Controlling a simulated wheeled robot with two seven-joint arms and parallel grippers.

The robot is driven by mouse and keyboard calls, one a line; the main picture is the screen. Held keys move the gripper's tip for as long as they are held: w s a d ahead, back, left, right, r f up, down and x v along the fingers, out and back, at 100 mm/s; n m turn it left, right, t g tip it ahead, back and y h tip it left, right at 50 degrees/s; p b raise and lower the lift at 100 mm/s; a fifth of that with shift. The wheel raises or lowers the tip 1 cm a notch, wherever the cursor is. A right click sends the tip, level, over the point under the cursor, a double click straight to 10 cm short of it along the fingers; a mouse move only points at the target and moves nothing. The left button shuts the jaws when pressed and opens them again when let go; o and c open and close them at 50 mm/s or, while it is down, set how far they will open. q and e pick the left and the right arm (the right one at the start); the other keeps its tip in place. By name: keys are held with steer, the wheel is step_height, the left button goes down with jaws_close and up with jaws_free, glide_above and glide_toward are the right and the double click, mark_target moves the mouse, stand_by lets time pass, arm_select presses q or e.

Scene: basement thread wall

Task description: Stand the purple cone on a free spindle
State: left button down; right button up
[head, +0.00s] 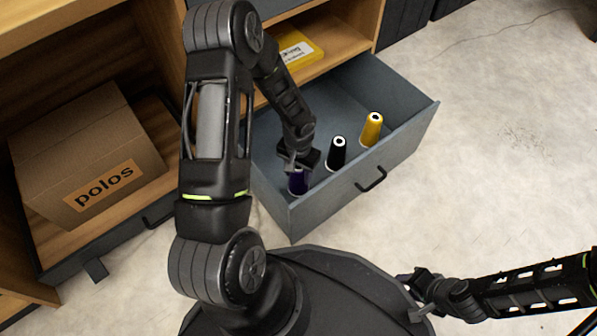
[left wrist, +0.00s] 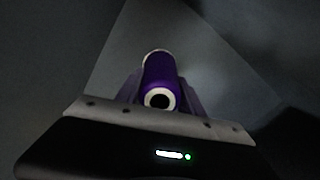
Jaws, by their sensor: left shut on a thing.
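The purple cone (head: 298,184) is in the open grey-blue drawer, at its near left end, partly hidden by my left gripper (head: 299,166). My left gripper reaches down into the drawer and is shut on the cone. In the left wrist view the purple cone (left wrist: 159,74) lies between the two fingers, with the dark hole of its pale-rimmed end facing the camera. My right gripper (head: 421,296) is outside the drawer at the lower right, and I cannot tell whether it is open. No bare spindle is visible.
The drawer (head: 394,158) has raised walls. A box marked "polos" (head: 88,165) sits at left. A yellow packet (head: 297,48) lies on the shelf behind.

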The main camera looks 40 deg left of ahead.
arm_select(q)
steer(key=shift+f, duration=0.2)
steer(key=shift+f, duration=0.15)
steer(key=c, duration=0.7)
jaws_free()
steer(key=shift+o, duration=0.2)
step_height(320, 180, up, 8)
steer(key=p, duration=0.3)
steer(key=shift+p, duration=0.35)
